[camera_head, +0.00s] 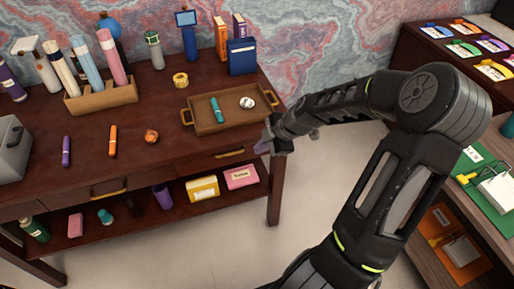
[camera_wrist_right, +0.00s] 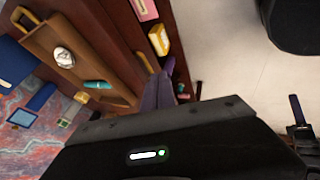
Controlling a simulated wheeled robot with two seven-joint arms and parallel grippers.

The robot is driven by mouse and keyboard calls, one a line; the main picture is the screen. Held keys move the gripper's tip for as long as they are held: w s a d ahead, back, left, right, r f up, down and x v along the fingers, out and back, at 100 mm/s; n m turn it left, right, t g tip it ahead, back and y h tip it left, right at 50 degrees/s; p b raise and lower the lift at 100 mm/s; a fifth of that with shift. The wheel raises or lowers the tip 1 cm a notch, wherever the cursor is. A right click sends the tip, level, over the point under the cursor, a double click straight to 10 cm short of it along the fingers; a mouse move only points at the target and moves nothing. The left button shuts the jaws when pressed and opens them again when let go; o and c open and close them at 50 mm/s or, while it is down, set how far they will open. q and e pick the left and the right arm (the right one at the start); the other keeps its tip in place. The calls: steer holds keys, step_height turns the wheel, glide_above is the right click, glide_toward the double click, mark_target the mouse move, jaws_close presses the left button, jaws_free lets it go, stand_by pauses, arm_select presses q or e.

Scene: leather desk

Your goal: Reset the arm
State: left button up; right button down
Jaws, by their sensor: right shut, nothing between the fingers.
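My right arm (camera_head: 385,190) comes in from the lower right of the head view and bends back toward the desk. Its gripper (camera_head: 264,146) is shut and empty, at the right front edge of the desk (camera_head: 190,140), just in front of the wooden tray (camera_head: 205,128). In the right wrist view its purple-grey fingers (camera_wrist_right: 168,88) are together, with nothing between them. The tray holds a teal marker (camera_head: 215,109) and a white round object with dark marks (camera_head: 247,103). My left gripper is not in view.
A purple marker (camera_head: 66,151), an orange marker (camera_head: 112,141) and a small orange object (camera_head: 151,136) lie on the desk. A holder with rolled tubes (camera_head: 100,97) stands behind. A lower shelf holds boxes (camera_head: 202,188). Open floor (camera_head: 320,190) lies right of the desk.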

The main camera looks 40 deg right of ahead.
stand_by(0.7)
step_height(320, 180, down, 5)
steer(key=s+d+m+h, duration=0.1)
steer(key=d+m+h, duration=0.1)
steer(key=m, duration=1)
steer(key=s+a+f+m+y, duration=0.25)
steer(key=a+f+m, duration=0.45)
steer(key=a+f, duration=0.55)
steer(key=s+a+f+n+g, duration=0.2)
steer(key=s+a, duration=0.6)
steer(key=a, duration=0.3)
steer(key=s+a+f+n+g+y, duration=0.1)
steer(key=s+a+f+g, duration=0.2)
steer(key=s+a, duration=0.4)
steer(key=a, duration=0.4)
steer(key=shift+s+a+f+n+g, duration=0.2)
steer(key=shift+s+n+g, duration=0.1)
steer(key=shift+s+n, duration=0.1)
